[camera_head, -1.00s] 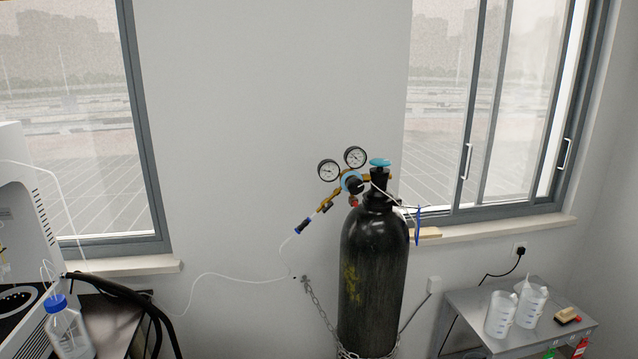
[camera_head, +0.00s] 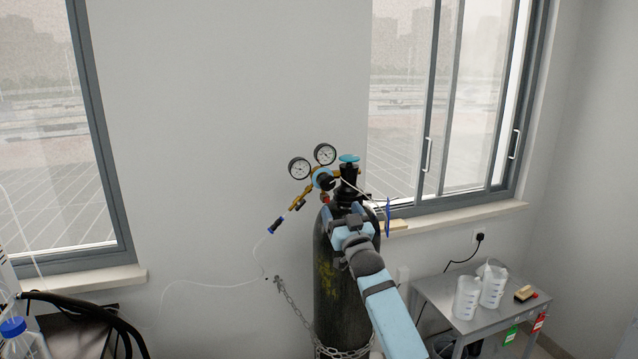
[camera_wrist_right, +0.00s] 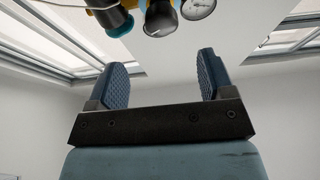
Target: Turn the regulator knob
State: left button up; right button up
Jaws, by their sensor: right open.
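The regulator knob (camera_head: 325,181) is the black round knob with a light blue ring on the brass regulator (camera_head: 302,193), below two round gauges (camera_head: 312,161). The regulator sits at the top of a tall black gas cylinder (camera_head: 332,275). The cylinder's teal valve wheel (camera_head: 348,158) is just right of it. My right gripper (camera_head: 342,211) is in front of the cylinder's neck, below the knob, open and empty. In the right wrist view, the black knob (camera_wrist_right: 160,18) shows at the top edge, beyond and apart from the open fingers (camera_wrist_right: 162,65). My left gripper is out of view.
A chain (camera_head: 296,308) secures the cylinder. A thin white tube runs from the regulator to the left. A grey side table (camera_head: 463,322) with plastic beakers (camera_head: 466,298) stands at right.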

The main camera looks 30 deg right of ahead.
aim_at(329, 185)
jog(key=p+x, duration=0.2)
jog(key=x, duration=0.8)
jog(key=shift+a, duration=0.1)
jog(key=shift+w+r, duration=0.1)
jog(key=shift+w, duration=0.5)
jog(key=c, duration=0.9)
